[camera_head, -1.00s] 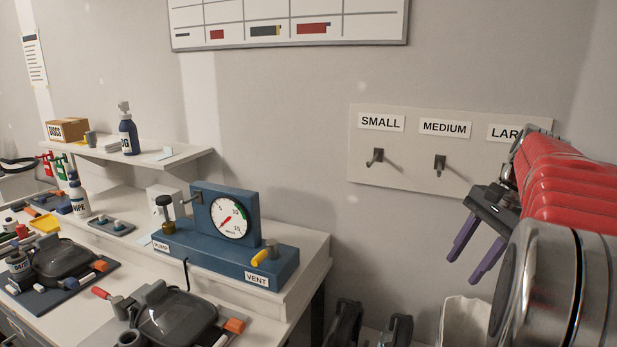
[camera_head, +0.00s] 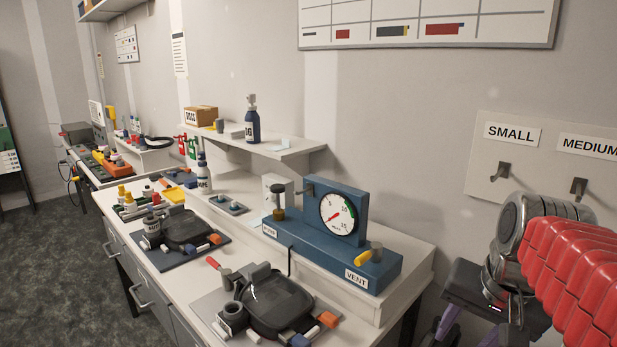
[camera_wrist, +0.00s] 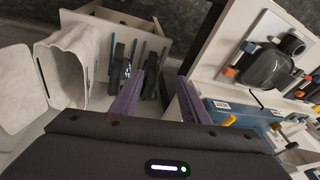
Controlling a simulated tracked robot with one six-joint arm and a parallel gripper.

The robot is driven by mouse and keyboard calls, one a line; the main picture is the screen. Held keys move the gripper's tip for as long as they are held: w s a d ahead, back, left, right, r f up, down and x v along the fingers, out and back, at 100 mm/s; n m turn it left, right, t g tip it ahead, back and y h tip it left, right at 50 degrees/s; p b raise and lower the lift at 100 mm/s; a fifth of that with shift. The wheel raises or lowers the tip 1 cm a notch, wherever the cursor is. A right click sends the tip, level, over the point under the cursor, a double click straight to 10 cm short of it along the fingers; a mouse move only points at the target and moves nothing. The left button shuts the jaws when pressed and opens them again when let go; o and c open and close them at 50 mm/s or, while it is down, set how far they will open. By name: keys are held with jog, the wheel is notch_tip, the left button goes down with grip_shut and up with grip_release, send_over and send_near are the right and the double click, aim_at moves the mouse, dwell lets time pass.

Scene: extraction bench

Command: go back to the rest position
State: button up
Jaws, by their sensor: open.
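My gripper (camera_head: 462,338) is at the lower right of the head view, below the hook board, with its purple fingers partly cut off by the bottom edge. In the wrist view my gripper (camera_wrist: 160,102) shows two purple fingers spread apart, with nothing held between them. Beyond the fingers, black-handled tools (camera_wrist: 118,72) stand in a white slotted rack (camera_wrist: 150,38). They look apart from the fingers, though the depth is hard to judge.
The bench (camera_head: 190,290) bears a blue gauge unit (camera_head: 310,240) and black-lidded devices (camera_head: 275,300). Hooks under the SMALL (camera_head: 503,170) and MEDIUM (camera_head: 578,188) labels are empty. Open floor (camera_head: 50,260) lies left.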

jog(key=s+a+f+n+t, duration=0.2)
jog(key=s+a+f+n, duration=0.4)
jog(key=a, duration=0.4)
jog(key=shift+s+f+n, duration=0.15)
jog(key=shift+s+n, duration=0.1)
jog(key=shift+n, duration=0.25)
jog(key=shift+c, duration=0.2)
jog(key=shift+c, duration=1)
